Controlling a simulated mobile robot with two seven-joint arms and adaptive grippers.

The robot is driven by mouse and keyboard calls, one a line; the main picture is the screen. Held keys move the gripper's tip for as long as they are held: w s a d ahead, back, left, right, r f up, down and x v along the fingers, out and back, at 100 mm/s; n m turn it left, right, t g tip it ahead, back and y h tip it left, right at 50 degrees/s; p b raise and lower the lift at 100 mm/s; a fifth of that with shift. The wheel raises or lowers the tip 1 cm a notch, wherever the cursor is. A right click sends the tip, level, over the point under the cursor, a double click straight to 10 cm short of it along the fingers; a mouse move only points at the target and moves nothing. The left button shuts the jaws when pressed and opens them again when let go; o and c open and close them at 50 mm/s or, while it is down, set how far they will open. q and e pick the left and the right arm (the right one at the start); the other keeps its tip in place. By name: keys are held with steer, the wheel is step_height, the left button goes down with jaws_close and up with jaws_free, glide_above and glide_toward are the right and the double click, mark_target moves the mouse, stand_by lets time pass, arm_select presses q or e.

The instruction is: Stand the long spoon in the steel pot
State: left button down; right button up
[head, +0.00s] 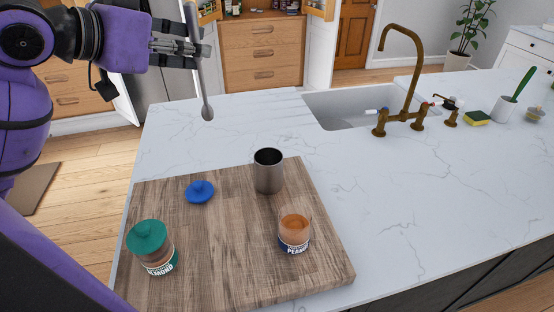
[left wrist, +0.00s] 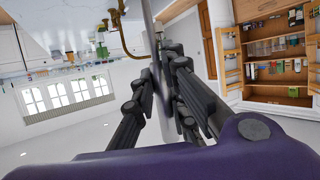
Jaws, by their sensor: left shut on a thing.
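The long grey spoon (head: 203,75) hangs upright in my left gripper (head: 205,53), bowl end down, above the counter's back left edge. The gripper is shut on its upper part. In the left wrist view the spoon's shaft (left wrist: 151,30) runs between the fingers (left wrist: 168,62). The steel pot (head: 268,172) stands upright and open on the wooden board (head: 225,240), to the right of and nearer than the spoon. Its opening faces up, and its inside looks dark. The spoon and pot are apart. My right gripper is not in view.
On the board are a blue lid (head: 199,191), a green-lidded almond jar (head: 151,248) and an open peanut jar (head: 294,233). A sink (head: 345,106) with a brass tap (head: 408,85) lies behind right. The counter right of the board is clear.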

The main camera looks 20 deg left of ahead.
arm_select(q)
steer(key=shift+w, duration=0.25)
steer(key=w+d+f, duration=0.7)
steer(key=w+f, duration=0.4)
steer(key=f, duration=0.1)
steer(key=shift+f, duration=0.35)
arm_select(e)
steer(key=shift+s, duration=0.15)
arm_select(q)
steer(key=shift+w, duration=0.1)
steer(key=shift+f, duration=0.6)
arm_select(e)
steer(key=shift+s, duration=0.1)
arm_select(q)
steer(key=c, duration=1.8)
jaws_free()
steer(key=shift+o, duration=0.2)
